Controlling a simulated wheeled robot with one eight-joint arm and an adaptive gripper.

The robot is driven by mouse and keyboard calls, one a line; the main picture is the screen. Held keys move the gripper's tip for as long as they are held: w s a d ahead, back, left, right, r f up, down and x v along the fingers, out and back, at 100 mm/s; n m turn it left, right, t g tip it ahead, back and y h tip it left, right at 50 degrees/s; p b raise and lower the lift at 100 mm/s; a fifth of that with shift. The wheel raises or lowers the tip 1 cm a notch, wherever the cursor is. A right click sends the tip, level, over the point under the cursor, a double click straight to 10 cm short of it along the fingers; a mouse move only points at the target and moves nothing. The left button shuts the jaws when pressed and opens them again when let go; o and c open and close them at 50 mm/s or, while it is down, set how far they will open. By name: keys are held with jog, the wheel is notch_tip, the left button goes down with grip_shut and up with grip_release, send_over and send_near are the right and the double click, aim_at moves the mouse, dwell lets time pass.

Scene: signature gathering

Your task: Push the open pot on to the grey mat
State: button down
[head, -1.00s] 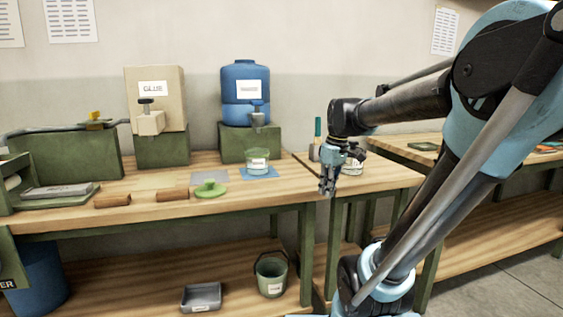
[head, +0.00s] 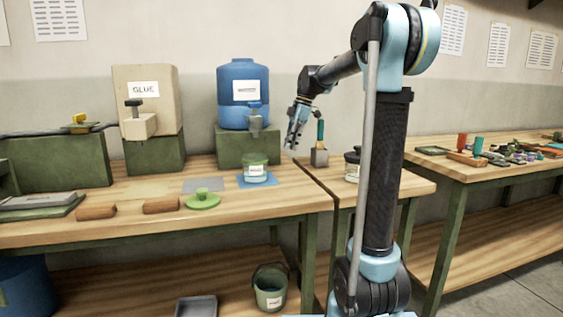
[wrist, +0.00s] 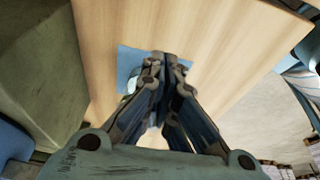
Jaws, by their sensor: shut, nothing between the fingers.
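The open pot (head: 256,169), a small labelled jar with a green rim, stands upright on a blue mat (head: 243,183) in the head view. The grey mat (head: 204,185) lies flat to its left, apart from it and bare. A green knobbed lid (head: 203,202) lies in front of the grey mat. My gripper (head: 292,142) is shut and empty, above and right of the pot, pointing down. In the wrist view its fingertips (wrist: 166,60) cover part of the blue mat (wrist: 127,62). The pot is mostly hidden there behind the fingers.
A blue drum (head: 243,100) with a tap stands behind the pot. A glue box (head: 147,85) is to its left. Brown blocks (head: 161,205) lie at the table's front. A dark-lidded jar (head: 352,163) and a holder (head: 319,157) stand on the right table.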

jog(key=x, duration=0.9)
jog(key=shift+d+f, duration=0.15)
jog(key=shift+f, duration=0.05)
jog(key=shift+s+a+f, duration=0.1)
jog(key=shift+s+a, duration=0.05)
jog(key=shift+a, duration=0.4)
jog(key=shift+s+a, duration=0.15)
jog(key=shift+a, duration=0.35)
jog(key=shift+s+a, duration=0.25)
jog(key=shift+a, duration=0.65)
